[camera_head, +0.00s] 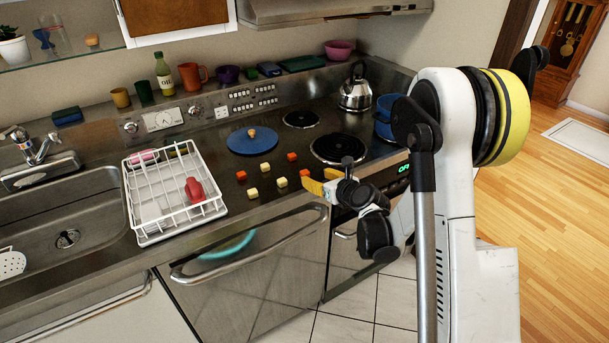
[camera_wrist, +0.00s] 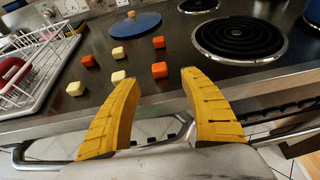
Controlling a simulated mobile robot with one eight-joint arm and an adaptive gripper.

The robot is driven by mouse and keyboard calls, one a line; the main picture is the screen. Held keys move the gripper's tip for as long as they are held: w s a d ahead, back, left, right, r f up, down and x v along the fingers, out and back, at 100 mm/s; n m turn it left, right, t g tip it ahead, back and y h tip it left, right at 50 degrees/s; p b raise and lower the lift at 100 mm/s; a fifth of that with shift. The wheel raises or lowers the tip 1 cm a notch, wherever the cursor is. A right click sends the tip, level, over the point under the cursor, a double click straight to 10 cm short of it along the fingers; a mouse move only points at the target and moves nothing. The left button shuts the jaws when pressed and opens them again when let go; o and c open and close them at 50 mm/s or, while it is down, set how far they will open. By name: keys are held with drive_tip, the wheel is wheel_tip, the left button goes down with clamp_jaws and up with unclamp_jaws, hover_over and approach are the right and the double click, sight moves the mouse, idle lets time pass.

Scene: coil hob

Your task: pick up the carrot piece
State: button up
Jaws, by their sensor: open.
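Three orange carrot pieces, small cubes, lie on the dark hob top. In the head view they are a left one (camera_head: 241,176), a back one (camera_head: 291,156) and a right one (camera_head: 304,173). The right carrot piece also shows in the wrist view (camera_wrist: 159,70), beyond my fingertips and between them in the picture. The other two show there further back (camera_wrist: 158,42) and at left (camera_wrist: 88,60). My gripper (camera_head: 316,179) has yellow fingers, spread and empty, at the counter's front edge, just right of the nearest piece. It also shows in the wrist view (camera_wrist: 161,84).
Several cream cubes (camera_head: 281,182) lie among the carrot pieces. A blue lid (camera_head: 238,143) lies behind them, a coil burner (camera_head: 340,148) to the right. A white dish rack (camera_head: 140,205) stands left. A blue pot (camera_head: 383,128) and steel kettle (camera_head: 356,96) stand back right.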

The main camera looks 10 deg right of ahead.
sight(305, 171)
drive_tip(key=b+x, duration=0.2)
drive_tip(key=x, duration=0.7)
drive_tip(key=shift+s+a+b, duration=0.1)
drive_tip(key=shift+b, duration=0.2)
drive_tip(key=c, duration=0.9)
